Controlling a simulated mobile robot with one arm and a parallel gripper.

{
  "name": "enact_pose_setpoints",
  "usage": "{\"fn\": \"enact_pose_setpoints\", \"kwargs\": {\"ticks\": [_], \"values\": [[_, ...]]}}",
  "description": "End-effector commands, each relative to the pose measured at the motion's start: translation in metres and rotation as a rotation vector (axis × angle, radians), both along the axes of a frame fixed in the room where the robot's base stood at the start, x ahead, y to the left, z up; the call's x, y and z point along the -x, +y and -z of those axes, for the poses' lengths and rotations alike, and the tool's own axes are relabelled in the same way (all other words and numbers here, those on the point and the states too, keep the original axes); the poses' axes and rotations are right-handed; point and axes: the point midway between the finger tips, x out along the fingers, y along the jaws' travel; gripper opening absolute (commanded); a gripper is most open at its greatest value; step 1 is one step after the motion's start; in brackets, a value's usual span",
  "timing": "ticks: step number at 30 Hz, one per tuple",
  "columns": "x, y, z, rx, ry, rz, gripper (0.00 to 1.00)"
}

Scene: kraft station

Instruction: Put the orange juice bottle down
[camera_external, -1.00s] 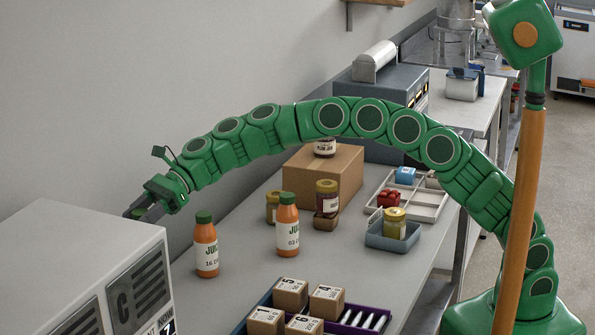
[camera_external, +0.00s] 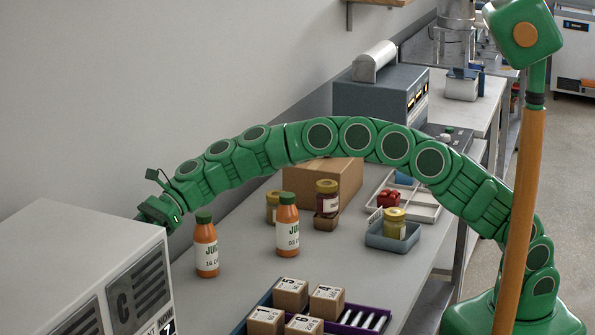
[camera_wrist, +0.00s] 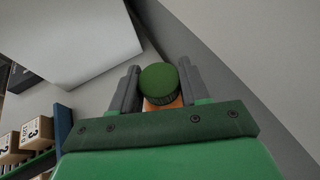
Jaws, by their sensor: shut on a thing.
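In the wrist view my gripper (camera_wrist: 158,72) is shut around the orange juice bottle (camera_wrist: 159,80); its green cap and a little orange below it show between the two fingers. The rest of the bottle is hidden. In the outside view my gripper's wrist end (camera_external: 158,212) is low beside the wall, at the far edge of the grey box-shaped machine. The fingertips and the held bottle are hidden behind that machine, so I cannot tell whether the bottle's base touches the counter (camera_external: 245,262).
Two more orange juice bottles (camera_external: 206,250) (camera_external: 288,230) with green caps stand upright on the counter right of my gripper. The grey machine (camera_external: 75,255) is at the left. A cardboard box (camera_external: 350,185), jars, trays and numbered small boxes (camera_external: 290,293) stand farther right.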

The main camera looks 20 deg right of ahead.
Motion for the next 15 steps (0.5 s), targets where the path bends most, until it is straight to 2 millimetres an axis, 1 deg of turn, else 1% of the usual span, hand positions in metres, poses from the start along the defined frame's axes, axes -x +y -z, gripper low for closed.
{"fn": "enact_pose_setpoints", "kwargs": {"ticks": [4,5,9,10,15], "values": [[-0.0001,0.0,0.0017,0.0,0.0,0.0,0.0],[0.0,0.0,0.0023,0.0,0.0,0.0,0.47],[0.0001,0.0,0.0019,0.0,0.0,0.0,0.68],[0.0001,0.0,0.0019,0.0,0.0,0.0,0.71],[0.0001,0.0001,0.002,0.0,0.0,0.0,0.71]]}}
